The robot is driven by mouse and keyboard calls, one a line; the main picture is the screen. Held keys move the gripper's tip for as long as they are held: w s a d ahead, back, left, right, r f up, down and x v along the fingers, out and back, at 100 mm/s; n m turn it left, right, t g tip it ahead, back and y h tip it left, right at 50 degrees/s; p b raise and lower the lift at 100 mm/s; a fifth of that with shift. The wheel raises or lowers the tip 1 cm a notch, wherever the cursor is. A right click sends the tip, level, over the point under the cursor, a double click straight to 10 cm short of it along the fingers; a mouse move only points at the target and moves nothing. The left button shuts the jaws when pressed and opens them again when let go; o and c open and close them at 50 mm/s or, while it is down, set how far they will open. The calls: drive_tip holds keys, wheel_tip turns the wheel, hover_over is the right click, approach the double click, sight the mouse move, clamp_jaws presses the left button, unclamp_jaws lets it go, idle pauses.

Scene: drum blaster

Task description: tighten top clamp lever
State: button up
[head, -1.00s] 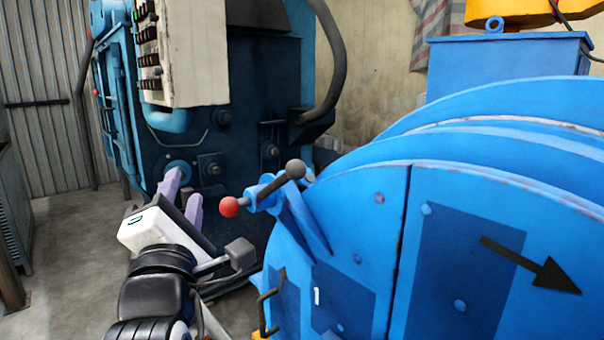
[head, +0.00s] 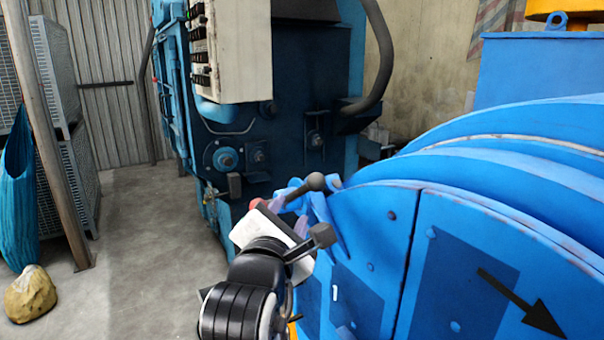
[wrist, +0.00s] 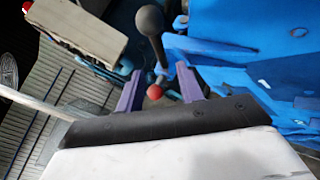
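The top clamp lever (head: 300,190) sits at the upper left edge of the blue drum housing. It has a dark ball knob (head: 316,181) at one end and a red ball (head: 256,203) at the other. My gripper (wrist: 160,70) is open, with its two purple fingers apart. In the wrist view the red ball (wrist: 154,91) appears between the fingers, and the dark knob (wrist: 149,20) stands beyond them. I see no finger closed on the lever. In the head view my white gripper body hides part of the lever and most of the fingers.
The blue drum housing (head: 465,270) fills the right side. A dark blue machine with a control box (head: 240,60) stands behind the lever. A yellowish sack (head: 31,294) and a wooden post (head: 50,140) are at left. The floor between is clear.

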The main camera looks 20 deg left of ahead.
sight(302, 188)
drive_tip(key=w+p, duration=0.2)
drive_tip(key=w, duration=0.1)
drive_tip(key=w+a+p, duration=0.1)
drive_tip(key=w, duration=0.3)
drive_tip(key=w+a+p, duration=0.1)
drive_tip(key=w+p, duration=0.1)
drive_tip(key=w, duration=0.2)
drive_tip(key=shift+w+p, duration=0.1)
drive_tip(key=shift+p, duration=0.2)
clamp_jaws()
